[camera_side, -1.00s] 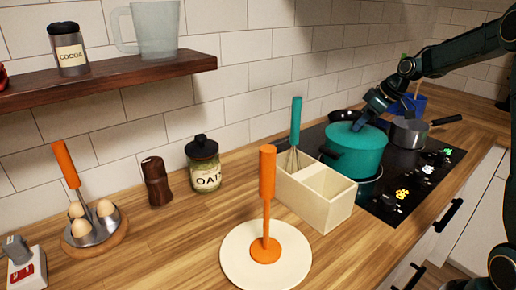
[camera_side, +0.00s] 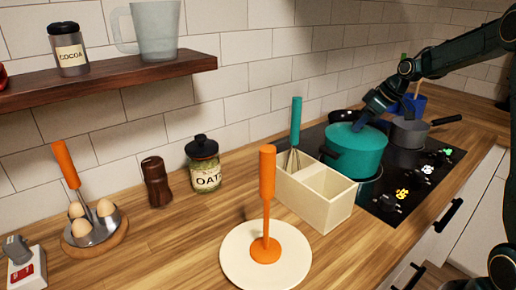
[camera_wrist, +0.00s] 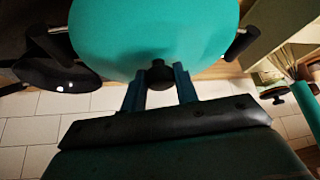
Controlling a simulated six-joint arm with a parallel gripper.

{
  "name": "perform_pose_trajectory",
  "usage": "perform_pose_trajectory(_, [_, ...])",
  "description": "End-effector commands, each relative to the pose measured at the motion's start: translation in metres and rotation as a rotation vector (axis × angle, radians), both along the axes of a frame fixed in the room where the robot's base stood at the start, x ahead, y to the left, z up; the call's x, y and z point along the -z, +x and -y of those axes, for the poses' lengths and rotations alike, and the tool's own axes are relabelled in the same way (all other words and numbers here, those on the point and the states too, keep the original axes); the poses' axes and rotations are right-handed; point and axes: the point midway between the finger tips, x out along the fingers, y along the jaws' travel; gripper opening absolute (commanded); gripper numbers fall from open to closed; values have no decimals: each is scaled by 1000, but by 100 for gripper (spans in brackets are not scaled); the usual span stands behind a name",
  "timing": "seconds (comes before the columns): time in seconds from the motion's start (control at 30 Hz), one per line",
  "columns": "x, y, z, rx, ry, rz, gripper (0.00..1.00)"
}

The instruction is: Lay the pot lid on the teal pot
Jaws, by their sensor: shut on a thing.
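The teal pot (camera_side: 357,165) stands on the black hob in the side view. The teal pot lid (camera_side: 350,137) is over its mouth and looks level; I cannot tell if a thin gap is left between them. My gripper (camera_side: 361,122) reaches down to the lid from the upper right. In the wrist view the lid (camera_wrist: 155,30) fills the top, with its dark knob (camera_wrist: 158,75) between the two fingers of my gripper (camera_wrist: 159,80). The gripper is shut on the knob. Dark pot handles show on both sides of the lid.
A grey saucepan (camera_side: 410,133) stands right of the pot and a dark pan (camera_side: 343,115) behind it. A cream divided box (camera_side: 325,208) with a teal-handled whisk (camera_side: 296,120) is close on the left. A white plate (camera_side: 235,265) bears an orange upright holder.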

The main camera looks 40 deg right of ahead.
Motion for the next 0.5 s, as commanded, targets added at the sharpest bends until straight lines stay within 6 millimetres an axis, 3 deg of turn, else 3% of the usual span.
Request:
perform_pose_trajectory(0.17, [0,0,0,0,-1,1,1])
perform_pose_trajectory(0.2, [0,0,0,0,-1,1,32])
perform_pose_trajectory(0.3, [0,0,0,0,-1,1,51])
perform_pose_trajectory(0.33, [0,0,0,0,-1,1,55])
perform_pose_trajectory(0.5, [0,0,0,0,0,0,55])
